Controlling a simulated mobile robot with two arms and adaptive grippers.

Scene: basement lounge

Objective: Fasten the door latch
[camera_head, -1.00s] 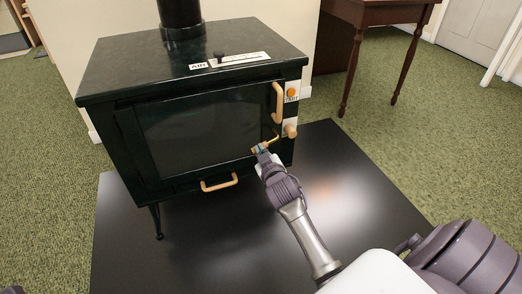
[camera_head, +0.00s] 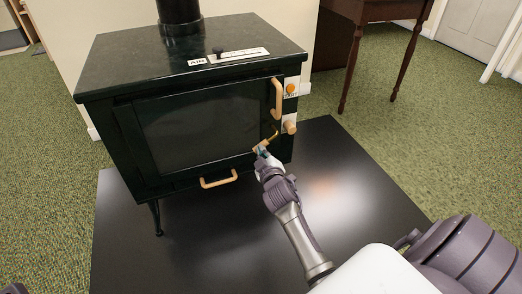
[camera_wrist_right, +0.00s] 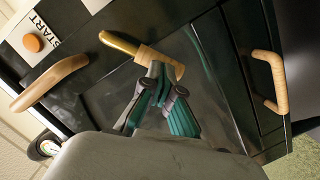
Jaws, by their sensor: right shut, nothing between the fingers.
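The black stove's door (camera_head: 198,132) has a dark glass window and looks shut. The latch (camera_head: 272,136) is a curved brass lever with a wooden grip, low on the door's right side. In the right wrist view, the latch's brass part (camera_wrist_right: 119,43) runs into the wooden grip (camera_wrist_right: 163,60). My right gripper (camera_head: 262,151) is at the wooden grip. In the wrist view its teal fingers (camera_wrist_right: 163,76) are shut with nothing between them, the tips at the grip's near side; whether they touch it I cannot tell.
A wooden door handle (camera_head: 277,98) stands above the latch. A lower wooden handle (camera_head: 219,181) sits below the door. The black floor plate (camera_head: 345,180) is clear around the stove.

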